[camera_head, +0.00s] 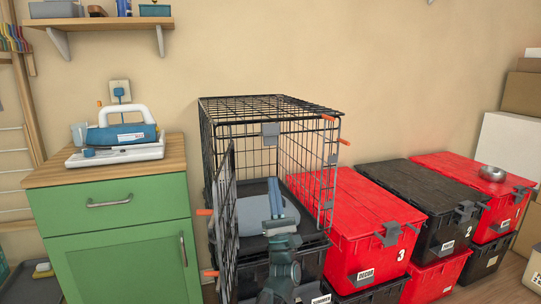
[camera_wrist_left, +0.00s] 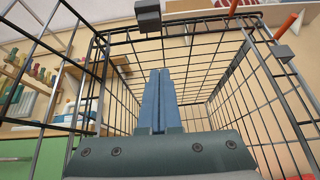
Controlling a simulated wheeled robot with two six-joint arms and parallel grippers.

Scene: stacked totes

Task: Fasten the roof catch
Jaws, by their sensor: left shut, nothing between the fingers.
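A black wire crate (camera_head: 205,125) stands with its wire door (camera_head: 228,215) swung open on the left. Its mesh roof (camera_head: 270,105) looks down and level; it also shows overhead in the left wrist view (camera_wrist_left: 190,35). Orange-tipped catch handles (camera_head: 328,117) sit at the roof's right front corner, and one shows at upper right in the left wrist view (camera_wrist_left: 289,22). I cannot tell whether the roof catch is fastened. My left gripper (camera_head: 275,184) is at the crate's open front, below the roof, its blue fingers (camera_wrist_left: 159,75) together and empty. My right gripper is out of view.
A grey block (camera_head: 270,130) hangs by the roof edge. Red and black lidded totes (camera_head: 350,205) stand close on the right, with a metal bowl (camera_head: 492,173) on one. A green cabinet (camera_head: 115,220) stands left. A shelf (camera_head: 100,22) hangs above.

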